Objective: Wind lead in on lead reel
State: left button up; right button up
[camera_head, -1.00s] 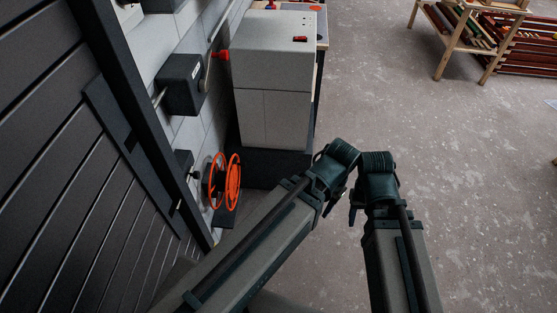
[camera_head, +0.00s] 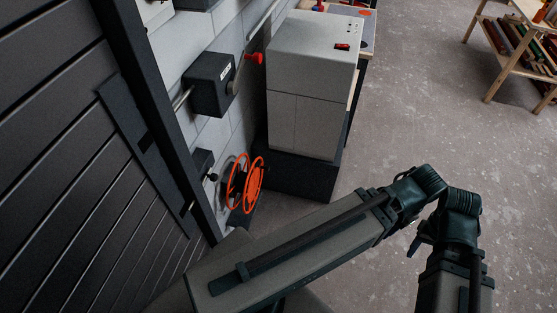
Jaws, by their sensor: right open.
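The lead reel appears as an orange wheel pair (camera_head: 251,184) on a dark hub, low on the grey block wall left of centre. No lead can be made out on it. My right gripper (camera_head: 418,243) is only partly seen, small and dark, beside the arm joints at the lower right. It is open, with nothing seen in it, and stands well right of the reel, apart from it. My left gripper is not in view.
A grey cabinet (camera_head: 312,70) on a dark base stands just beyond the reel. A dark box (camera_head: 212,84) with a red-knobbed lever is on the wall above. Dark slatted panelling (camera_head: 70,150) fills the left. A wooden rack (camera_head: 510,62) stands far right; open floor lies between.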

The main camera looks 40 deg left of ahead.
aim_at(246, 183)
jog(key=i, duration=3.75)
jog(key=i+u, duration=0.1)
jog(key=u, duration=0.2)
jog(key=i+u, duration=0.1)
jog(key=u, duration=4.1)
